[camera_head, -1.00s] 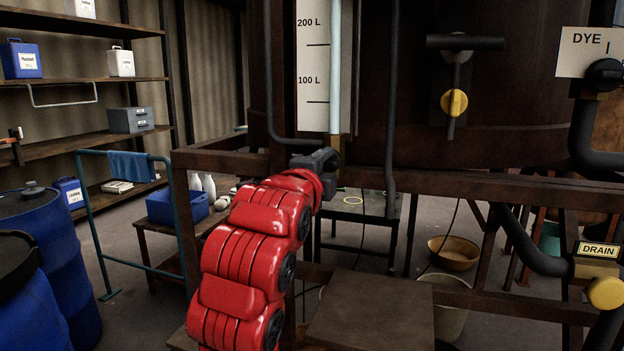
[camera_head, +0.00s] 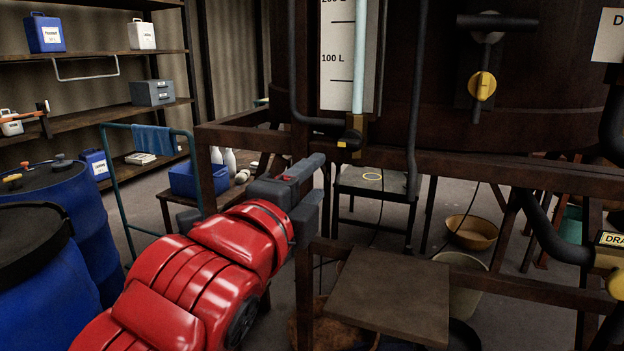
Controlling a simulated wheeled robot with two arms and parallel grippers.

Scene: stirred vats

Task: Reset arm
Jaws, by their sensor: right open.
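The rusty frame beam (camera_head: 480,168) crosses in front of the vat (camera_head: 440,100). A brown board (camera_head: 390,300) lies low, right of the gripper. Blue drums (camera_head: 70,200) and a teal rail (camera_head: 115,200) stand at left. A yellow valve knob (camera_head: 482,87) is upper right.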

